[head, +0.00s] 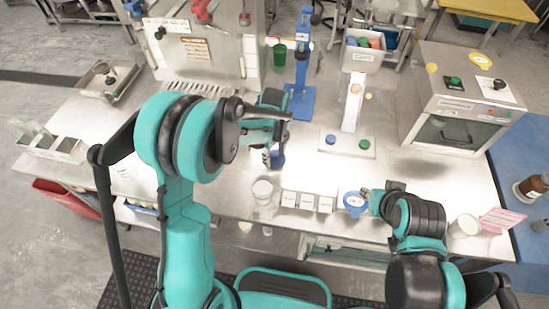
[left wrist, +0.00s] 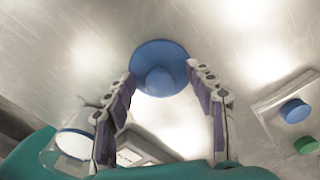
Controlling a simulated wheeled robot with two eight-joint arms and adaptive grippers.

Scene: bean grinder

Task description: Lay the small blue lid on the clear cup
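The small blue lid (head: 277,160) is on the steel table near its middle, just behind the clear cup (head: 262,190). In the left wrist view the lid (left wrist: 160,62) shows as a round disc with a raised knob. My left gripper (head: 273,150) is above it, with its spread fingertips (left wrist: 160,76) at either side of the lid's near edge. Firm contact cannot be made out. The cup (left wrist: 73,143) stands upright at lower left there, partly cut by my arm. My right gripper (head: 368,202) is beside a blue round item (head: 354,201); its fingers are unclear.
Small white labelled boxes (head: 308,201) stand right of the cup. A panel with blue and green buttons (head: 347,145) is behind them. A blue stand (head: 301,75) is at the back and a grey oven-like machine (head: 455,100) at the right. The table's left part has free room.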

